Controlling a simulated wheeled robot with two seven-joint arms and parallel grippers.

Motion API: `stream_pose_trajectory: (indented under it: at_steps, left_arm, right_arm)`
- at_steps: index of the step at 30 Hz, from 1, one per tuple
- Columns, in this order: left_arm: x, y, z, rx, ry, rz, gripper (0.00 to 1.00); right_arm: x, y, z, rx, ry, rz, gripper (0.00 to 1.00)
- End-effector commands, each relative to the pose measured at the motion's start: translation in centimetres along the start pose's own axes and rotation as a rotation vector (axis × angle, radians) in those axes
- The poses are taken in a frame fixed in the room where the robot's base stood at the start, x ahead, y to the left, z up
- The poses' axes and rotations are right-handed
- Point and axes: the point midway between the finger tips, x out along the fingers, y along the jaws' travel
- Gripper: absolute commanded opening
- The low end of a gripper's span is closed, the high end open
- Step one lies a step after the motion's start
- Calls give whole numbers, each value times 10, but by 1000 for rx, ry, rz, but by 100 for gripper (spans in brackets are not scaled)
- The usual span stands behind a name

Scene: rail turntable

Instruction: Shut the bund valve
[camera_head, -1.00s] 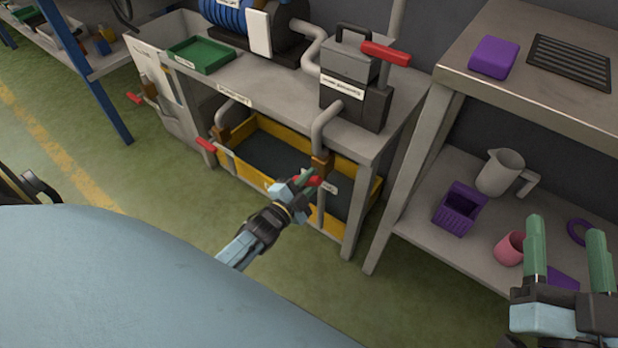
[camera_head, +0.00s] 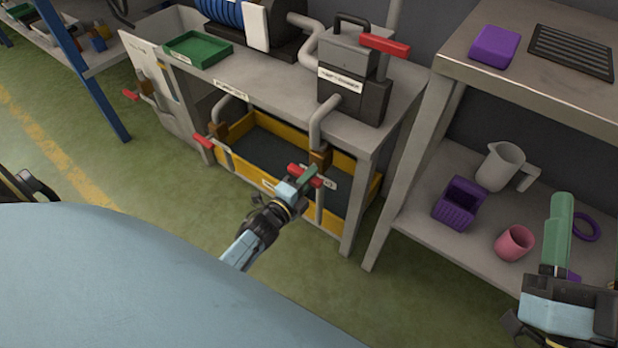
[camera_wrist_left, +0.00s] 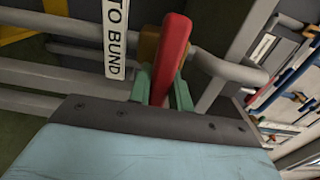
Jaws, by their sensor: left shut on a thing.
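The bund valve's red handle (camera_head: 296,169) is on the brass-coloured valve body (camera_head: 319,159) of the right drop pipe, at the front of the yellow bund tray (camera_head: 262,199). In the left wrist view the handle (camera_wrist_left: 172,60) stands between my green fingers, with a white "TO BUND" label (camera_wrist_left: 117,38) beside it. My left gripper (camera_head: 303,178) is shut on this handle. Its fingers partly hide the handle in the head view. My right gripper (camera_head: 558,232) is at the lower right, away from the valve; its fingers overlap in the picture.
Other red handles show left of the tray (camera_head: 204,142), on the far-left panel (camera_head: 131,95) and above the bench (camera_head: 385,46). A bench leg (camera_head: 357,205) stands right of the valve. A shelf on the right holds a jug (camera_head: 500,166), a purple basket (camera_head: 460,203) and a pink cup (camera_head: 514,243).

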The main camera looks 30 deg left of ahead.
Motion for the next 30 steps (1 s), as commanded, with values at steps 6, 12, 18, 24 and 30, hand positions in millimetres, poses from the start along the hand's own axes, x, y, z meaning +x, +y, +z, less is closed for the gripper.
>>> stream_pose_trajectory:
  at_steps: [6,12,18,24,30]
  left_arm:
    - [0,1,0,14,0,2,0]
    - [0,1,0,14,0,2,0]
    - [0,1,0,13,0,2,41]
    - [0,0,0,11,0,1,42]
    - [-4,0,0,11,-1,1,42]
  right_arm:
    - [0,0,0,0,4,0,58]
    - [0,0,0,0,4,0,58]
    - [0,0,0,0,4,0,58]
    - [0,0,0,0,3,0,58]
    - [1,0,1,0,-12,0,58]
